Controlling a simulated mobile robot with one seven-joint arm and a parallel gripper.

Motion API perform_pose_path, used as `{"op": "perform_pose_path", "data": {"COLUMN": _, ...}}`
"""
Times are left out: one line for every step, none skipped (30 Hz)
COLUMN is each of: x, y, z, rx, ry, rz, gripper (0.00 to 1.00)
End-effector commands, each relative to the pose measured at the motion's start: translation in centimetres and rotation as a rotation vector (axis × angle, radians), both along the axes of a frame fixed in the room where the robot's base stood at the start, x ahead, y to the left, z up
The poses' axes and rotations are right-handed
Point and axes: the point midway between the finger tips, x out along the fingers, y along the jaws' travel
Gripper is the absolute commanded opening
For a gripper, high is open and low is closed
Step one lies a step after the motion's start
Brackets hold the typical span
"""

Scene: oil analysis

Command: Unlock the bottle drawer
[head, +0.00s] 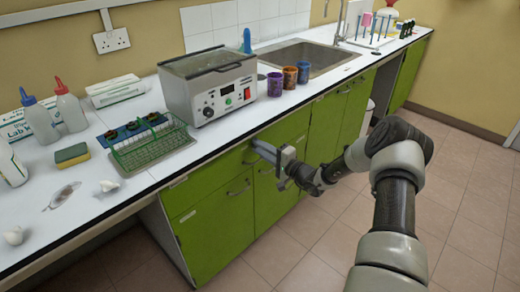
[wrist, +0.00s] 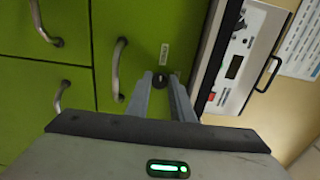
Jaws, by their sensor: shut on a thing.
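The green drawer front (head: 207,182) lies just under the worktop, below the grey bath unit. It looks closed, and its metal handle (wrist: 120,70) shows beside my fingers in the wrist view. A small dark round lock piece, perhaps a key (wrist: 160,78), sits on the drawer front near a white label (wrist: 165,54). My gripper (wrist: 167,82) has its fingertips on either side of this piece and is shut on it. In the head view my gripper (head: 264,150) reaches the drawer front from the right. The lock piece is hidden there, and its turn angle cannot be told.
The grey bath unit (head: 207,84) stands on the worktop above. A green wire rack (head: 152,146) and several cups, including a purple one (head: 275,84), stand near the counter edge. Other green cabinet doors (head: 325,128) adjoin. The tiled floor (head: 320,235) in front is clear.

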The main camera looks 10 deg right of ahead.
Motion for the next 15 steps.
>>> {"op": "perform_pose_path", "data": {"x": 0.00, "y": 0.03, "z": 0.02, "rx": -0.002, "ry": -0.002, "rz": 0.001, "gripper": 0.00}}
{"op": "perform_pose_path", "data": {"x": 0.00, "y": 0.03, "z": 0.02, "rx": -0.003, "ry": -0.002, "rz": 0.001, "gripper": 0.00}}
{"op": "perform_pose_path", "data": {"x": 0.00, "y": 0.02, "z": 0.02, "rx": -0.003, "ry": -0.002, "rz": 0.001, "gripper": 0.00}}
{"op": "perform_pose_path", "data": {"x": 0.00, "y": 0.03, "z": 0.02, "rx": -0.003, "ry": -0.002, "rz": 0.001, "gripper": 0.00}}
{"op": "perform_pose_path", "data": {"x": 0.00, "y": 0.03, "z": 0.02, "rx": -0.003, "ry": -0.002, "rz": 0.001, "gripper": 0.00}}
{"op": "perform_pose_path", "data": {"x": 0.00, "y": 0.02, "z": 0.02, "rx": -0.003, "ry": -0.002, "rz": 0.001, "gripper": 0.00}}
{"op": "perform_pose_path", "data": {"x": 0.00, "y": 0.02, "z": 0.02, "rx": -0.003, "ry": -0.002, "rz": 0.001, "gripper": 0.00}}
{"op": "perform_pose_path", "data": {"x": 0.00, "y": 0.02, "z": 0.02, "rx": -0.003, "ry": -0.002, "rz": 0.001, "gripper": 0.00}}
{"op": "perform_pose_path", "data": {"x": 0.00, "y": 0.02, "z": 0.02, "rx": -0.003, "ry": -0.002, "rz": 0.001, "gripper": 0.00}}
{"op": "perform_pose_path", "data": {"x": 0.00, "y": 0.02, "z": 0.02, "rx": -0.003, "ry": -0.002, "rz": 0.001, "gripper": 0.00}}
{"op": "perform_pose_path", "data": {"x": 0.00, "y": 0.02, "z": 0.02, "rx": -0.002, "ry": -0.002, "rz": 0.001, "gripper": 0.26}}
{"op": "perform_pose_path", "data": {"x": 0.00, "y": 0.01, "z": 0.02, "rx": -0.002, "ry": -0.002, "rz": 0.001, "gripper": 0.33}}
{"op": "perform_pose_path", "data": {"x": 0.00, "y": 0.01, "z": 0.02, "rx": -0.002, "ry": -0.002, "rz": 0.001, "gripper": 0.38}}
{"op": "perform_pose_path", "data": {"x": 0.00, "y": 0.01, "z": 0.02, "rx": -0.002, "ry": -0.002, "rz": 0.001, "gripper": 0.40}}
{"op": "perform_pose_path", "data": {"x": 0.00, "y": 0.01, "z": 0.02, "rx": -0.002, "ry": -0.002, "rz": 0.001, "gripper": 0.40}}
